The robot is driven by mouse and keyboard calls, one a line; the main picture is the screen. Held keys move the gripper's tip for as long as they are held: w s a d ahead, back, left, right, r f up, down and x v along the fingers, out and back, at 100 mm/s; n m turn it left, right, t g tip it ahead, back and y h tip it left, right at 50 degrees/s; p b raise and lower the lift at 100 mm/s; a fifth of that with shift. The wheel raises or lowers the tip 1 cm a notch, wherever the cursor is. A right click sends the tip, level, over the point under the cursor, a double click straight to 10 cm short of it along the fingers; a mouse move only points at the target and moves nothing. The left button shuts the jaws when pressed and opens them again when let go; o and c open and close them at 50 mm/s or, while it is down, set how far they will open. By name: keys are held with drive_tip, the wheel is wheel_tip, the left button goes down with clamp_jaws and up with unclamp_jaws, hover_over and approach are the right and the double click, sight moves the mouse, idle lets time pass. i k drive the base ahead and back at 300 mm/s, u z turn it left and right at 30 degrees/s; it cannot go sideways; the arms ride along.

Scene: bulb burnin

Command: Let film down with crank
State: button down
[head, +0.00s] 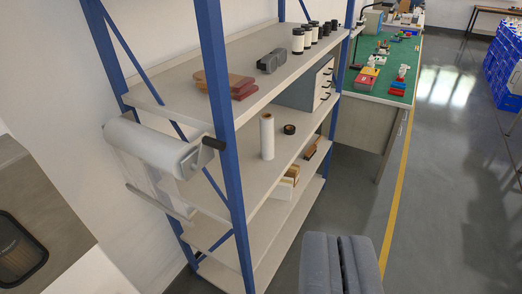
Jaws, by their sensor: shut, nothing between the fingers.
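A film roll (155,145) is mounted on the left side of the blue-framed shelf. Clear film (150,178) hangs below it to a pale bar (160,202). A crank (208,147) with a dark handle sits at the roll's right end, near the front blue post. My gripper (342,240) is at the bottom, right of the shelf, with its two grey fingers together and nothing between them. It is well apart from the crank, to its lower right.
The shelf (260,95) holds bottles (298,40), a drawer box (307,88) and a white roll (266,136). A green-topped bench (372,85) stands behind. Blue crates (508,65) are at far right. A grey cabinet (40,215) is at left. Floor (440,190) right of the yellow line is clear.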

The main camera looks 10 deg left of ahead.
sight(164, 152)
drive_tip(key=z, duration=1.55)
drive_tip(key=k, duration=0.85)
drive_tip(key=u, duration=1.95)
drive_tip(key=i, duration=1)
drive_tip(key=u, duration=0.05)
